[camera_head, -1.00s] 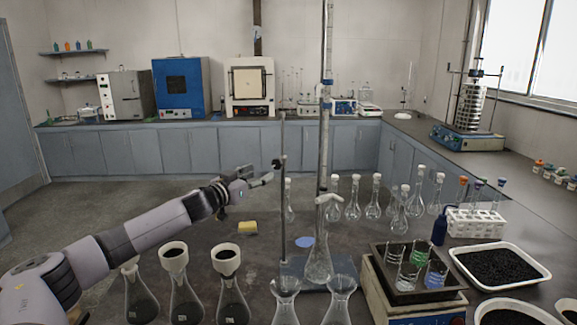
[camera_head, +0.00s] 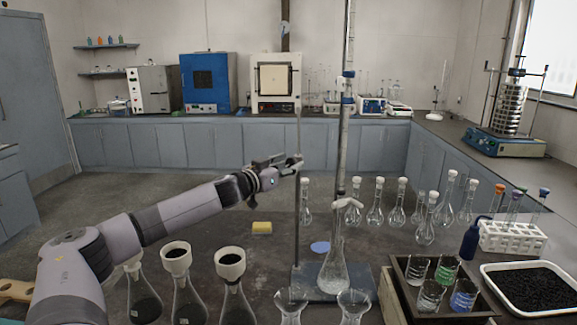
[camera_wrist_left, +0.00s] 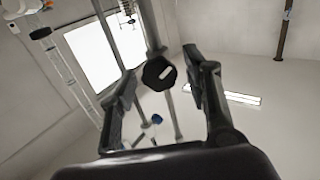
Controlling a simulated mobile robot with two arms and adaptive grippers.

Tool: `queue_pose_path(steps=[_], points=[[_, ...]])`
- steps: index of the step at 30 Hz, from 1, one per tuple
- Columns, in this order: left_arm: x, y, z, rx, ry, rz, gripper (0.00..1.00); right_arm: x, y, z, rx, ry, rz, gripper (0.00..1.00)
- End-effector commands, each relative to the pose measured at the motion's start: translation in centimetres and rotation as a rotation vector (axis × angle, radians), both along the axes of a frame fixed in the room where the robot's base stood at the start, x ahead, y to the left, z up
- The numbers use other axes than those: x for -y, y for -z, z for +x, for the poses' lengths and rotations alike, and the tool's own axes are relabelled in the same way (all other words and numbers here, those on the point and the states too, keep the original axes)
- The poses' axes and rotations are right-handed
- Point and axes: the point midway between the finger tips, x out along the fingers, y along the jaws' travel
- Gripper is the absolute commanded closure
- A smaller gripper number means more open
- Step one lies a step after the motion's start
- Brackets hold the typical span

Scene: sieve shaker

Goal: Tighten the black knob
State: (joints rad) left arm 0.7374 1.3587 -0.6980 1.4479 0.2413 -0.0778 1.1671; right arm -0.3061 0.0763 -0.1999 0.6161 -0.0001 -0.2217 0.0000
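The black knob (camera_wrist_left: 159,73) shows in the left wrist view as a dark, many-sided shape with a small white mark, in front of a metal rod. It lies between the two fingers of my left gripper (camera_wrist_left: 160,80), which is open, with a visible gap on both sides. In the head view my left gripper (camera_head: 290,162) reaches from the left to the thin upright rod (camera_head: 298,205) of the stand. Its fingers overlap the rod at knob height, and I cannot make out the knob there. My right gripper is not in view.
A tall glass burette (camera_head: 342,140) stands just right of the rod, above a flask (camera_head: 334,265) on the stand base. Several flasks with funnels (camera_head: 183,290) stand below my left arm. A yellow sponge (camera_head: 262,228) lies on the bench. A sieve shaker (camera_head: 505,142) stands far right.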

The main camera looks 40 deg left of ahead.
Motion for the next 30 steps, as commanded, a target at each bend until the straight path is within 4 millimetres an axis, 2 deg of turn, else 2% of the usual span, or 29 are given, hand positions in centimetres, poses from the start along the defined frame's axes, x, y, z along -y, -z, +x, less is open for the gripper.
queue_pose_path(steps=[8,18,30], points=[[0.01,0.03,0.01,0.000,0.000,0.000,0.76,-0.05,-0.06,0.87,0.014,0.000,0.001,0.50],[-0.01,0.01,0.00,0.000,0.000,0.000,0.98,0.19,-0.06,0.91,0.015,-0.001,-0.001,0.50],[-0.01,-0.02,0.01,-0.006,0.000,0.090,0.98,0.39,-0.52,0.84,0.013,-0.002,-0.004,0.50]])
